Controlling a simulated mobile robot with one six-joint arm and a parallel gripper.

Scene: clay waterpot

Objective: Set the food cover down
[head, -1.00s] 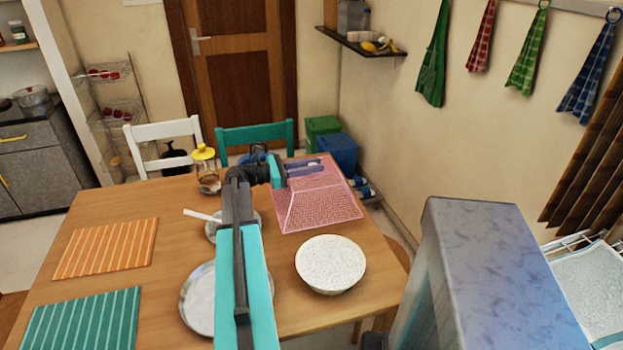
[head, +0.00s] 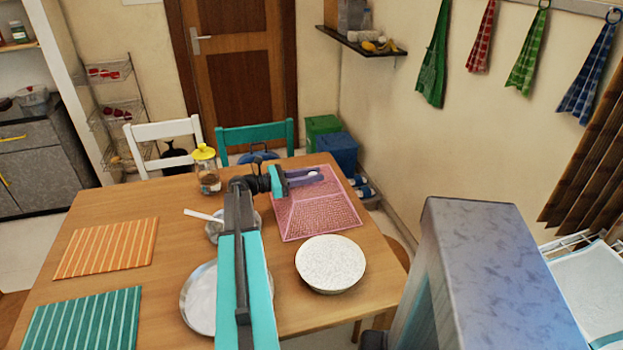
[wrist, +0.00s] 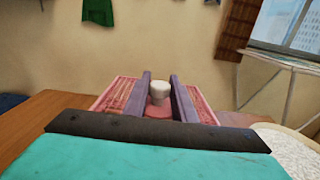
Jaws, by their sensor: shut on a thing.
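The food cover (head: 318,214) is a pink mesh dome with a square base at the back right of the wooden table (head: 165,205). Its base looks level and at or very near the tabletop; I cannot tell for sure whether it touches. My gripper (head: 316,176) is above the cover, shut on its pale knob. In the wrist view, the white knob (wrist: 159,92) stands between the two purple fingers of my gripper (wrist: 160,85). Pink mesh of the cover (wrist: 117,96) shows on both sides. What lies under the cover cannot be made out.
A white speckled bowl (head: 330,264) stands close in front of the cover. A steel plate (head: 197,298) and a small bowl (head: 215,230) lie partly behind my arm. A yellow-lidded jar (head: 207,172) stands at the back. Orange (head: 107,247) and teal (head: 83,322) mats lie left.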

